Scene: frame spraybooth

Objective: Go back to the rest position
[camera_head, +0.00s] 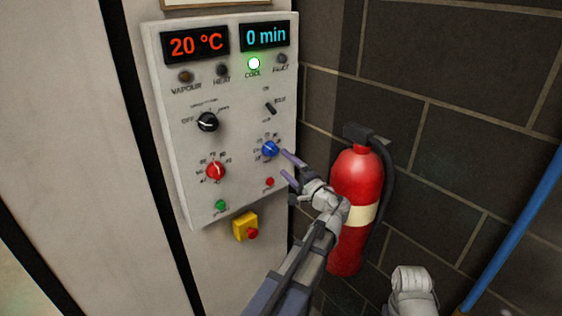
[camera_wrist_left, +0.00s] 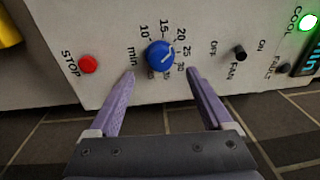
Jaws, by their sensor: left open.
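My left gripper (camera_head: 287,167) is open in front of the lower right of the grey control panel (camera_head: 240,112). In the left wrist view my left gripper (camera_wrist_left: 161,76) has its two purple fingers spread, with the blue minutes knob (camera_wrist_left: 161,55) showing between and beyond the tips. Nothing is held. In the head view the blue knob (camera_head: 270,149) is just left of the upper fingertip; I cannot tell if they touch. A red STOP button (camera_wrist_left: 88,64) is to its left in the left wrist view. My right gripper is not clearly visible.
A red fire extinguisher (camera_head: 357,190) stands right beside my left wrist. A yellow box with a red button (camera_head: 246,227) is below the panel. A blue pipe (camera_head: 520,225) runs along the brick wall at the right. The COOL lamp (camera_head: 254,64) glows green.

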